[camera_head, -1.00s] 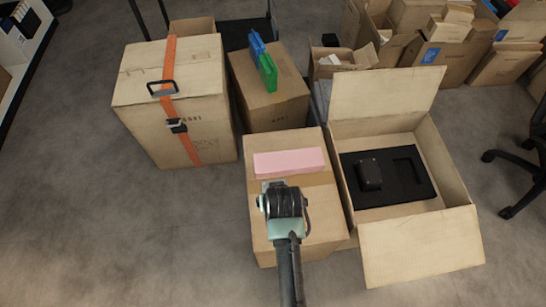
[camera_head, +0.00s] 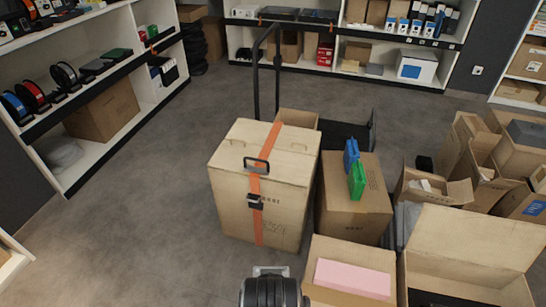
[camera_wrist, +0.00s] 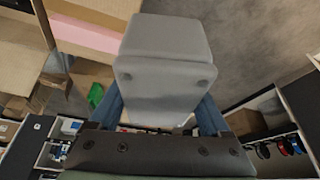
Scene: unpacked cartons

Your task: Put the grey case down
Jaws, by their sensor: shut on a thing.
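The grey case (camera_wrist: 165,55) fills the upper middle of the wrist view. It is a smooth, rounded grey block. My gripper (camera_wrist: 160,108) is shut on it, with one blue-grey finger on each side. In the head view my wrist (camera_head: 270,291) shows at the bottom edge, left of the carton with the pink block. A small pale grey patch shows just beyond it, but I cannot tell whether that is the case. The floor shows behind the case at the upper right of the wrist view.
A tall carton (camera_head: 265,190) with an orange strap stands ahead. Right of it, a carton (camera_head: 355,215) bears a blue case (camera_head: 351,157) and a green case (camera_head: 357,181). A pink block (camera_head: 352,278) lies on a nearer carton. Shelves (camera_head: 100,150) line the left; floor (camera_head: 155,215) between is clear.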

